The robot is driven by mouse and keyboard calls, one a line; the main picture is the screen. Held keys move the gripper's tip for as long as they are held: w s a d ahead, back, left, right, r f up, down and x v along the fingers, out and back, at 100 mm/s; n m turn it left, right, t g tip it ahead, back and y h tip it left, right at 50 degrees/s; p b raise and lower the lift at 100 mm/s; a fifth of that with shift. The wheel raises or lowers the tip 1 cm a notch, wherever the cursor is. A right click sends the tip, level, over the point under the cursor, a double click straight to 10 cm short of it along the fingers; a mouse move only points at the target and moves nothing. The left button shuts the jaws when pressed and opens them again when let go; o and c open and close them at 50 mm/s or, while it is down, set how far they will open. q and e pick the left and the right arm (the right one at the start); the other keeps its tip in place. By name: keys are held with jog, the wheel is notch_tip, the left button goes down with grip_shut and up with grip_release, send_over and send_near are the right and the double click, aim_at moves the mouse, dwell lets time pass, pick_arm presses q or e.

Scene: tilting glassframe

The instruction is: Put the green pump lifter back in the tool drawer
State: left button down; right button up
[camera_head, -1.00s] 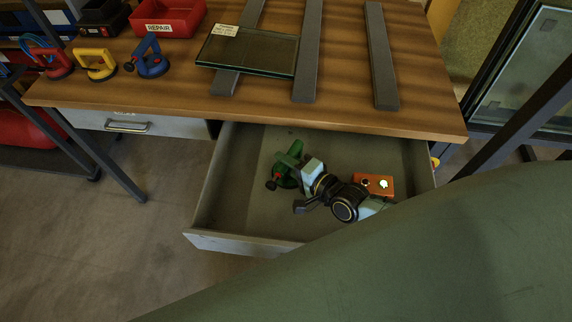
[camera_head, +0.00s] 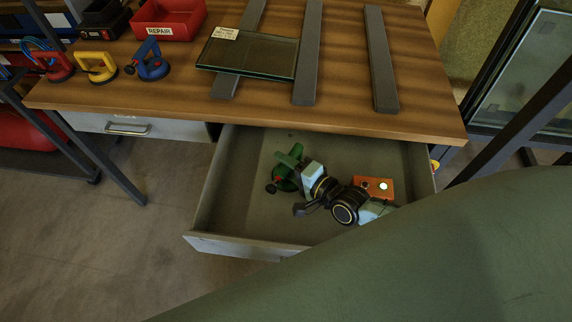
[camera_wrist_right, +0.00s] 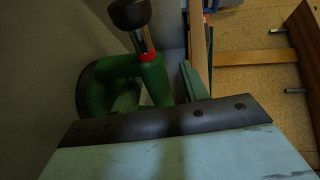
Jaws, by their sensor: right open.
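The green pump lifter (camera_head: 284,174) is inside the open tool drawer (camera_head: 207,190), toward the drawer's middle left. Its black knob and red collar show close up in the right wrist view (camera_wrist_right: 97,88). My right gripper (camera_head: 299,175) is low in the drawer, right beside the lifter, and its jaws are open. The pale palm of the gripper fills the bottom of the wrist view, with the lifter just ahead of it. The lifter's underside is hidden, so I cannot tell whether it rests flat on the drawer floor. My left gripper is not in view.
An orange box (camera_head: 373,186) lies in the drawer, right of my wrist. The wooden bench top (camera_head: 180,95) overhangs the drawer's back. Yellow (camera_head: 97,68), blue (camera_head: 152,65) and red lifters, a red REPAIR bin (camera_head: 170,18) and a glass pane (camera_head: 250,52) are on it.

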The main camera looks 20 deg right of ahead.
jog(key=shift+v, duration=0.95)
jog(key=p+v, duration=0.1)
jog(key=v, duration=0.3)
jog(key=shift+s, duration=0.1)
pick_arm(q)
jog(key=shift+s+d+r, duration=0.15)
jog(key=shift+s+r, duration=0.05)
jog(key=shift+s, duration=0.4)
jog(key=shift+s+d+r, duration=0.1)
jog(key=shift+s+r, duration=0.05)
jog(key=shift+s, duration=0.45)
pick_arm(e)
jog(key=shift+s+d+r, duration=0.15)
jog(key=shift+s+d, duration=0.15)
jog(key=shift+s, duration=0.35)
